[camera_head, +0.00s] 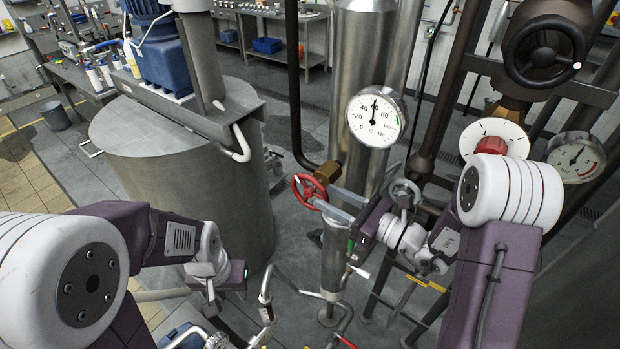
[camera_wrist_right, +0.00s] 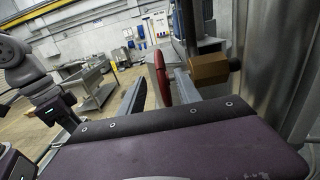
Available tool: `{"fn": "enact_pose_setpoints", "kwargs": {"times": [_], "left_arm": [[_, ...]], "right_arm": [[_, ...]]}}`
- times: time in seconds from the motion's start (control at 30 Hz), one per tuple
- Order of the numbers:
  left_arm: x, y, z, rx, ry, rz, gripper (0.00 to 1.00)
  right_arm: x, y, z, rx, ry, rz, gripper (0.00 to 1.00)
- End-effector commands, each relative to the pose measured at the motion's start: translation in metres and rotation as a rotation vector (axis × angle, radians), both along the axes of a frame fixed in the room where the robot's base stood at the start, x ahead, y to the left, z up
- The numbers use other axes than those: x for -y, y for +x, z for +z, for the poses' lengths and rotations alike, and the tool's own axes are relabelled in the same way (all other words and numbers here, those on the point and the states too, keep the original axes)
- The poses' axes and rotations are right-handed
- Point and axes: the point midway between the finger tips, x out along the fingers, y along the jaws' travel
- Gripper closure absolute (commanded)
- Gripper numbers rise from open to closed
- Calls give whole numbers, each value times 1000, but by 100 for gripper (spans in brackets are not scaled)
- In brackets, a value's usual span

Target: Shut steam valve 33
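A red handwheel (camera_head: 307,191) sits on a brass valve body (camera_head: 327,172) beside the steel column, in the middle of the head view. No label with 33 is readable. My right gripper (camera_head: 321,196) reaches it from the right. In the right wrist view the wheel's rim (camera_wrist_right: 162,80) stands edge-on between the two grey fingers, with a visible gap on each side. The brass body (camera_wrist_right: 208,68) lies just to the right of the fingers. My left gripper (camera_head: 212,298) hangs low at left, away from the wheel; its fingers are not clear.
A dial gauge (camera_head: 376,117) stands above the red wheel. A grey handwheel (camera_head: 404,194) is behind my right wrist. A black handwheel (camera_head: 544,52) and a red-centred dial (camera_head: 492,142) are at right. A large steel vessel (camera_head: 185,165) stands at left. Thin pipes (camera_head: 292,277) rise below.

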Motion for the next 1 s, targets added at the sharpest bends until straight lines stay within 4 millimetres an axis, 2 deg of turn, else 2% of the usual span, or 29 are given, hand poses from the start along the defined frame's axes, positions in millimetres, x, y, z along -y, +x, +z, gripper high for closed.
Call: {"fn": "enact_pose_setpoints", "kwargs": {"times": [0.03,0.1,0.3,0.63,0.77,0.8,0.93,1.0], "left_arm": [[0,0,12,1,0,0,64],[0,0,19,1,0,0,64],[0,0,31,1,0,0,64],[0,0,31,1,0,0,64],[0,0,31,1,0,0,64],[0,0,31,1,0,0,64],[0,0,30,1,0,0,64],[0,0,21,1,0,0,64]], "right_arm": [[-11,6,6,-2,0,8,60],[-23,15,6,-2,0,6,60],[-46,33,4,0,1,3,60],[-51,38,1,1,1,-1,60],[-51,38,1,1,2,-1,96],[-51,38,1,1,2,-1,100],[-50,38,0,2,2,-1,100],[-50,38,-3,10,14,-2,100]]}}
